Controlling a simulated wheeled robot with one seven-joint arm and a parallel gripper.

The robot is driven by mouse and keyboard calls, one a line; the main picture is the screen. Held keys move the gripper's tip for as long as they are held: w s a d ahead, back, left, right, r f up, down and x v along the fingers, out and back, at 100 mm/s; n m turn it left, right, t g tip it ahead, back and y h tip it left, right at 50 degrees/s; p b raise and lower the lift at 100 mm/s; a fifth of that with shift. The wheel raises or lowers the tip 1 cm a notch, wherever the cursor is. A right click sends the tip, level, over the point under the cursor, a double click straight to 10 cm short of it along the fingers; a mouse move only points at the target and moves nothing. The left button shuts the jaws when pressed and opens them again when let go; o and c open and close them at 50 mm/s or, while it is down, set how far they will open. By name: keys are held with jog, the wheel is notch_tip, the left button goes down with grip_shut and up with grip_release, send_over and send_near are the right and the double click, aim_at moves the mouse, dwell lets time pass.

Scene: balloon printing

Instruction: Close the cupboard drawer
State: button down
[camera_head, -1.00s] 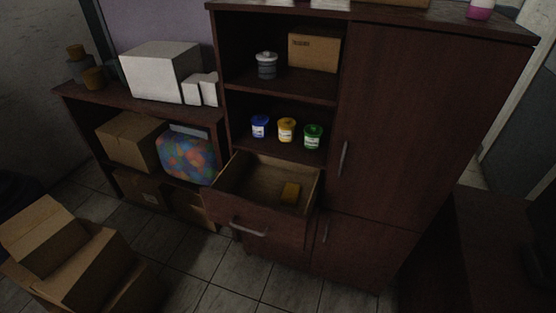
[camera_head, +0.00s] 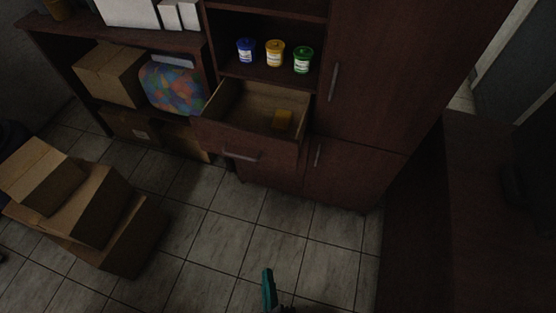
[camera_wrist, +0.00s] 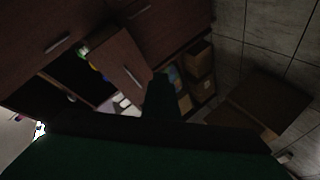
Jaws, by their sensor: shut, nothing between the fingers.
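The dark brown cupboard (camera_head: 375,90) stands at the back. Its drawer (camera_head: 275,150) is pulled out, with a metal handle (camera_head: 240,156) on the front. The drawer front also shows in the wrist view (camera_wrist: 115,55), tilted by the camera's angle. My gripper (camera_head: 268,285) shows as a teal finger at the bottom of the head view, apart from the drawer and on the near side of it. It is shut and empty. In the wrist view its dark finger (camera_wrist: 160,95) partly hides the shelves.
Blue (camera_head: 246,50), yellow (camera_head: 275,53) and green (camera_head: 303,59) tubs sit on the shelf above the drawer. Stacked cardboard boxes (camera_head: 95,210) stand at left. A dark desk-like surface (camera_head: 490,200) is at right. The tiled floor (camera_head: 240,225) before the cupboard is clear.

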jog(key=w+f+n, duration=0.4)
jog(key=w+n, duration=0.1)
jog(key=n, duration=0.1)
jog(key=n+t+h, duration=0.3)
jog(key=n+h, duration=0.4)
jog(key=n, duration=0.8)
send_near(281, 157)
jog(key=x, duration=0.6)
jog(key=shift+w+f, duration=0.15)
jog(key=shift+w, duration=0.05)
jog(key=shift+w+d, duration=0.1)
jog(key=shift+w, duration=0.05)
